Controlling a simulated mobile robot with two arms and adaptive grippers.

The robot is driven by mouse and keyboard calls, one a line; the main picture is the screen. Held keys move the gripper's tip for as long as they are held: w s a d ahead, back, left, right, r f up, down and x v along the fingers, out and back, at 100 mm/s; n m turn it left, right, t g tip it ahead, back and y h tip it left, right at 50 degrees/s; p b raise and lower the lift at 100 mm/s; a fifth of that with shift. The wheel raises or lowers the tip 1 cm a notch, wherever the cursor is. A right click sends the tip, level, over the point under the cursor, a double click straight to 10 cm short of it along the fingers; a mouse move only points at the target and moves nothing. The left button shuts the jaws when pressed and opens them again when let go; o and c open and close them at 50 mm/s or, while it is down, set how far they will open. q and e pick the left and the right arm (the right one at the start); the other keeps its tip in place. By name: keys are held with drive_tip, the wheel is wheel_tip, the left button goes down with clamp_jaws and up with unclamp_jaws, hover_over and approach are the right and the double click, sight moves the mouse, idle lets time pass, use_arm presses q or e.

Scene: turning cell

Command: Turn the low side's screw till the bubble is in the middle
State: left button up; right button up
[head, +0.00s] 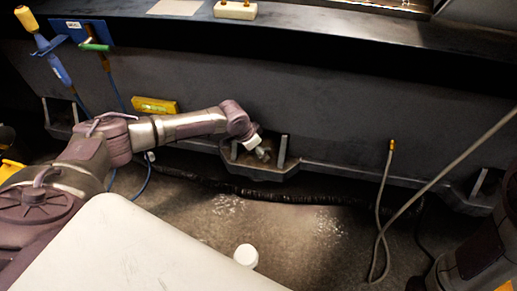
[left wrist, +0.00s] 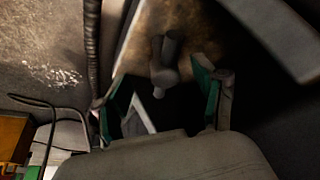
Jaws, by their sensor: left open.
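My left gripper (head: 261,151) reaches down to the middle foot bracket (head: 282,170) at the base of the dark machine. In the left wrist view the left gripper (left wrist: 162,74) is open, its green-padded fingers apart. A grey screw (left wrist: 166,62) stands between and beyond the fingers; I cannot tell whether either pad touches it. In the head view the gripper hides this screw. A yellow bar (head: 155,106), which looks like the level, sits on the machine's side; its bubble is too small to read. My right gripper is not in view.
Other foot brackets stand at left (head: 60,112) and right (head: 483,187). A dark corrugated hose (head: 270,194) runs along the floor below. A grey cable with a yellow tip (head: 385,190) hangs at right. A white round object (head: 246,255) shows near the bottom. Screwdrivers hang at upper left.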

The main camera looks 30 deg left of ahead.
use_arm(q)
drive_tip(key=shift+a+r, duration=0.15)
drive_tip(key=shift+r, duration=0.1)
drive_tip(key=v, duration=1.1)
drive_tip(key=shift+s+r, duration=0.15)
drive_tip(key=shift+r, duration=0.05)
